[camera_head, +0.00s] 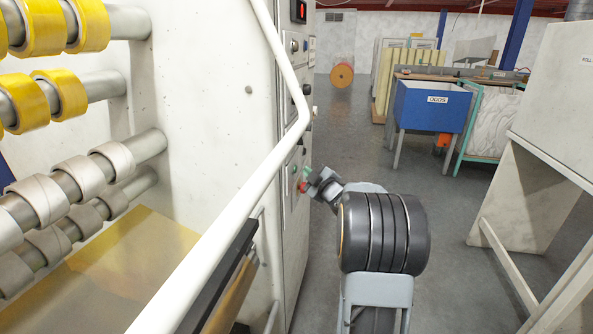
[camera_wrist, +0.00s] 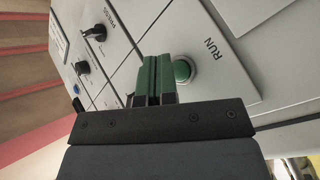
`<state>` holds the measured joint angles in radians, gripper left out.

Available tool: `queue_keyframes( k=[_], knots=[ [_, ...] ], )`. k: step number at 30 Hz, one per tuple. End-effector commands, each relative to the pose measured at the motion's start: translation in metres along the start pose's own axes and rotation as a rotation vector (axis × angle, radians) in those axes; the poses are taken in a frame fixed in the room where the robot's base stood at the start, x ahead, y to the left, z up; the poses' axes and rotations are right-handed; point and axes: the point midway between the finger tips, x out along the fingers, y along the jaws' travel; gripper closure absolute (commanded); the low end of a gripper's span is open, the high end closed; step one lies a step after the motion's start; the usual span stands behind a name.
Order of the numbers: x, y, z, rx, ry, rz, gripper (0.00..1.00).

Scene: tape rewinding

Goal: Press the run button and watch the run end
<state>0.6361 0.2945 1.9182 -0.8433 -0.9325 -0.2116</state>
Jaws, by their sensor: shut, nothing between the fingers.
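The green run button (camera_wrist: 184,71), with the word RUN printed beside it, sits on the grey panel (camera_wrist: 228,88) in the wrist view. My gripper (camera_wrist: 154,76) is shut, its green fingertips together with nothing between them. In this view the tips lie just left of the button and partly overlap its edge. I cannot tell whether they touch it or the panel. In the head view my gripper (camera_head: 309,177) is close to the control panel (camera_head: 293,215) on the machine's side, near a small red spot.
The machine (camera_head: 215,90) with yellow tape rolls (camera_head: 88,25) on bars stands at the left. A white rail (camera_head: 225,225) slants across the front of it. A small red display (camera_head: 301,10) is high on the panel. A blue bin (camera_head: 432,108) stands farther back.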

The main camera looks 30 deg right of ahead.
Motion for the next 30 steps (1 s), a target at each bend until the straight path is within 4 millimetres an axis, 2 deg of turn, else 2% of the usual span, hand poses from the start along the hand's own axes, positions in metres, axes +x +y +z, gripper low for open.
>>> queue_keyframes(
  k=[30],
  knots=[
    [0.0069,-0.0052,-0.0051,0.0,0.0,0.0,1.0]
  ],
)
